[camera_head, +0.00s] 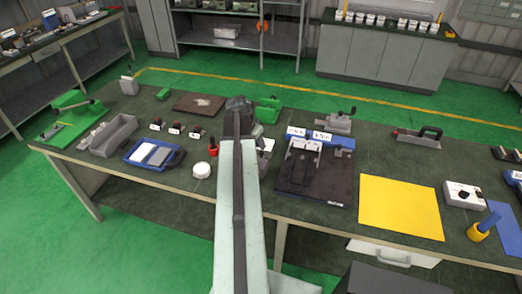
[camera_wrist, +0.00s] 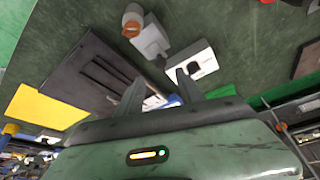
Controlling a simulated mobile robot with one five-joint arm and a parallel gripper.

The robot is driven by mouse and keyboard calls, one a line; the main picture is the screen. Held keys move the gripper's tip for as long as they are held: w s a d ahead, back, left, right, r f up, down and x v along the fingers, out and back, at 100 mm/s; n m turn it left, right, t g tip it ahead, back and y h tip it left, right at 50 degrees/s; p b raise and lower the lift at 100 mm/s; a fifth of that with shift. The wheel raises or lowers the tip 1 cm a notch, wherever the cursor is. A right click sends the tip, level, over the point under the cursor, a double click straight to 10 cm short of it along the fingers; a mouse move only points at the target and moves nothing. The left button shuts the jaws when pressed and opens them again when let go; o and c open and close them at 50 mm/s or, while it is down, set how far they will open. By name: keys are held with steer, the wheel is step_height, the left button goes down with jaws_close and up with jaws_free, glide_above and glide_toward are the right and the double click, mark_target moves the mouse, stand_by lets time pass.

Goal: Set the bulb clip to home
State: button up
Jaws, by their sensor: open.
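I cannot tell for sure which part is the bulb clip. A dark board (camera_head: 315,185) on the bench carries a grey metal fixture (camera_head: 303,150), with blue bars (camera_head: 320,138) bearing white labels behind it. In the wrist view the board (camera_wrist: 85,75) lies left of my gripper (camera_wrist: 159,76). My gripper's fingers are apart, with nothing visibly held between them. Beyond the fingertips are a white block with a dark opening (camera_wrist: 194,63) and a grey block with an orange-ended cylinder (camera_wrist: 150,38). My arm hides my fingers in the head view.
A yellow mat (camera_head: 400,205) lies right of the board, with a white switch box (camera_head: 463,194) beyond it. Left of my arm are a white round object (camera_head: 201,170), a blue tray (camera_head: 153,154) and a grey bin (camera_head: 108,136). The bench's front left is fairly clear.

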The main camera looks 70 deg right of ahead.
mark_target(261, 152)
steer(key=b+x, duration=0.7)
steer(key=x, duration=0.1)
steer(key=shift+w+a, duration=0.1)
steer(key=shift+r, duration=0.1)
jaws_close()
stand_by(1.1)
